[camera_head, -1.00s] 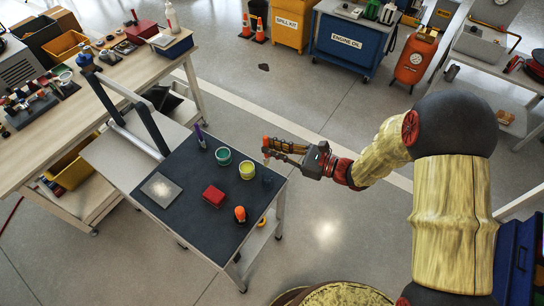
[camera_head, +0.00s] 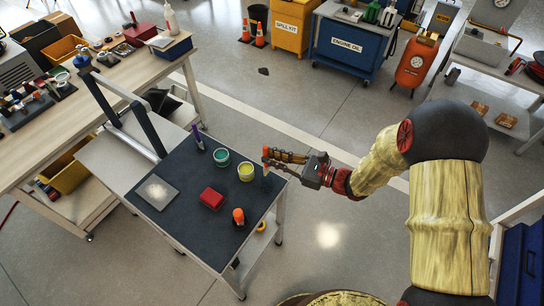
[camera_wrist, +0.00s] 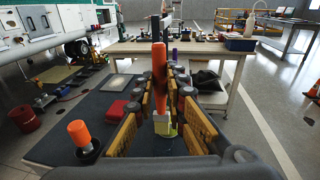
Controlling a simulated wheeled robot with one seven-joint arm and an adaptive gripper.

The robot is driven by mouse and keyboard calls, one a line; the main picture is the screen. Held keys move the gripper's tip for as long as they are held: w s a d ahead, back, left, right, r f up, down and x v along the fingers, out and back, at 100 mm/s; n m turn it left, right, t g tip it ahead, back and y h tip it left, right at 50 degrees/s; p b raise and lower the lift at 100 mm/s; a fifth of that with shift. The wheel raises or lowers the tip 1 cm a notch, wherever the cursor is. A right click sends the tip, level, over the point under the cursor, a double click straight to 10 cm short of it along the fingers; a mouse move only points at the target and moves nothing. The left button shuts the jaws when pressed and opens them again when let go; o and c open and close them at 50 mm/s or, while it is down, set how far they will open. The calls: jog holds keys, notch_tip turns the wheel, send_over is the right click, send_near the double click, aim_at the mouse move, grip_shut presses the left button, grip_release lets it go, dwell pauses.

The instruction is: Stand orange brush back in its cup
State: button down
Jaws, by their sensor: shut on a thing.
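My gripper (camera_head: 277,157) is shut on the orange brush (camera_head: 266,153) at the table's right corner. The brush also shows upright between the fingers in the wrist view (camera_wrist: 159,75), with a pale lower part. Whether the brush's lower end is inside the cup I cannot tell. Another orange-topped item (camera_head: 238,215) stands in a dark holder near the front edge; it shows at left in the wrist view (camera_wrist: 79,132).
A yellow-topped pot (camera_head: 246,172), a green pot (camera_head: 221,157), a red block (camera_head: 212,198), a purple brush (camera_head: 197,135) and a grey plate (camera_head: 157,192) share the tabletop. A long workbench (camera_head: 70,105) stands behind left.

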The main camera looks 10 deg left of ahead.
aim_at(268, 168)
jog(key=shift+f+b, duration=1.9)
jog(key=shift+f, duration=1.35)
jog(key=c, duration=1.7)
grip_release()
jog(key=shift+c, duration=0.2)
jog(key=v, duration=1.2)
